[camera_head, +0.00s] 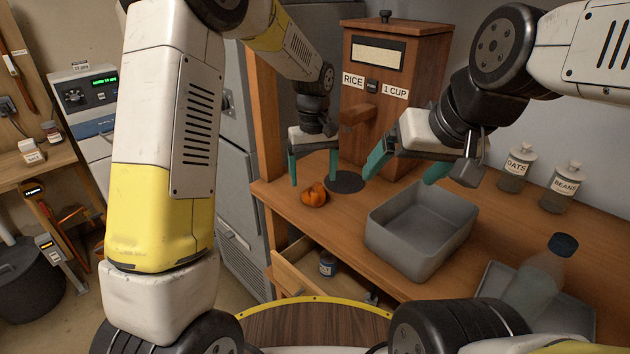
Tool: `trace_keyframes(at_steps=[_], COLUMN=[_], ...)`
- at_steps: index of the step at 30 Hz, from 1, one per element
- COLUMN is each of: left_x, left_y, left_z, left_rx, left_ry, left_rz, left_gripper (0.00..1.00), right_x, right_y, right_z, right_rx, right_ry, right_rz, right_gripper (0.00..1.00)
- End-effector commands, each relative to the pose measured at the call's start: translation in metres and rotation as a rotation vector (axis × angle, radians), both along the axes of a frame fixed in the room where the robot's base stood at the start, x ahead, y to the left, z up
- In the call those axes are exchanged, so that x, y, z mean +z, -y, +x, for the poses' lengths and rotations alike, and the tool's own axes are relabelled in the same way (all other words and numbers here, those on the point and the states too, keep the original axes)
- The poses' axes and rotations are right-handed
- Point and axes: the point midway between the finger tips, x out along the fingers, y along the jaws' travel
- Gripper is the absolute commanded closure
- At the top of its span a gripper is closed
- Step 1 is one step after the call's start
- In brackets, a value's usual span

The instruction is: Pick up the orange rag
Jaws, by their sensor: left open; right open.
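The orange rag (314,196) is a small crumpled lump on the wooden counter, near its left front edge. My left gripper (313,178) points down just above and behind the rag in the picture, with its teal fingers spread and nothing between them. I cannot tell whether the fingertips touch the counter. My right gripper (403,175) is open and empty, over the counter behind the grey bin.
A grey bin (385,240) stands right of the rag. A dark round disc (345,181) lies beside the rag, before the wooden rice dispenser (392,75). Jars labelled oats (518,165) and beans (562,187), a bottle (545,275) and an open drawer (300,265) are nearby.

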Motion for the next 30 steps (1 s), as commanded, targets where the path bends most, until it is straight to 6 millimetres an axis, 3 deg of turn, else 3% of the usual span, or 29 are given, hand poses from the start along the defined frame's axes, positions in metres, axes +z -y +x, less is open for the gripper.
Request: trace_keyframes(at_steps=[9, 18, 28, 30], left_x=[-0.043, -0.048, -0.048, -0.047], left_y=[0.000, 0.000, 0.001, 0.001], left_z=[-0.008, -0.007, -0.007, -0.007], left_rx=[-0.001, -0.001, -0.001, -0.001], left_ry=[-0.001, 0.001, 0.001, 0.001], left_rz=[0.001, -0.001, -0.001, -0.001], left_gripper=[0.17, 0.17, 0.82, 0.83], right_x=[0.000, 0.000, 0.000, 0.000], right_y=[0.000, 0.000, 0.000, 0.000], right_z=[0.000, 0.000, 0.000, 0.000], right_rx=[0.000, 0.000, 0.000, 0.000], right_ry=[0.000, 0.000, 0.000, 0.000], right_rz=[0.000, 0.000, 0.000, 0.000], right_gripper=[0.11, 0.11, 0.11, 0.11])
